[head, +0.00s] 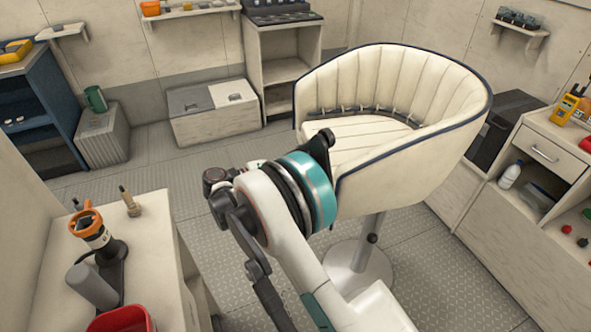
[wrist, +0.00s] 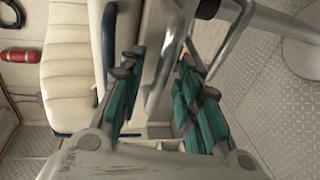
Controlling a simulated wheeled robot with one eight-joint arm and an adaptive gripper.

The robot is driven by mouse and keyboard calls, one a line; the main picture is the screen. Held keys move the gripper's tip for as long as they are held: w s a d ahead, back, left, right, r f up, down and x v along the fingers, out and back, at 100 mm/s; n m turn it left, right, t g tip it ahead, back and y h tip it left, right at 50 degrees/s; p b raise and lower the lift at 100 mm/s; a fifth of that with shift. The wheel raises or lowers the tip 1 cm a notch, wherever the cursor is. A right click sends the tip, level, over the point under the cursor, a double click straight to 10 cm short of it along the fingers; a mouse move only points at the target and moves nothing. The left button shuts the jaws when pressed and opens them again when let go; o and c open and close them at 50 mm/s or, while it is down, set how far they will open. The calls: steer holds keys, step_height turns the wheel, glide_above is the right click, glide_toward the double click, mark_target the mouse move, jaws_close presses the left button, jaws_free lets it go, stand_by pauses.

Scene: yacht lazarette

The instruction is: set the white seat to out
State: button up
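The white seat (head: 385,110) is a cream tub chair with dark blue piping, on a round metal pedestal (head: 355,255). Its open front faces left in the head view. My gripper is hidden behind my own wrist there, low beside the seat's near front corner. In the wrist view, my gripper (wrist: 160,95) has its teal-padded fingers apart. The seat's cushioned side (wrist: 75,65) is left of the fingers, and the pedestal post (wrist: 275,22) is at upper right. Grey bars show between and beside the fingers; I cannot tell whether they touch the pads or what they belong to.
A bench (head: 150,240) with an orange-topped tool (head: 90,228) and a red bin (head: 122,320) stands at near left. A drawer cabinet (head: 545,150) is close on the right. A low chest (head: 213,112) is at the back. The metal floor left of the seat is clear.

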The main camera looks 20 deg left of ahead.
steer(key=v, duration=0.6)
steer(key=shift+s+a, duration=0.25)
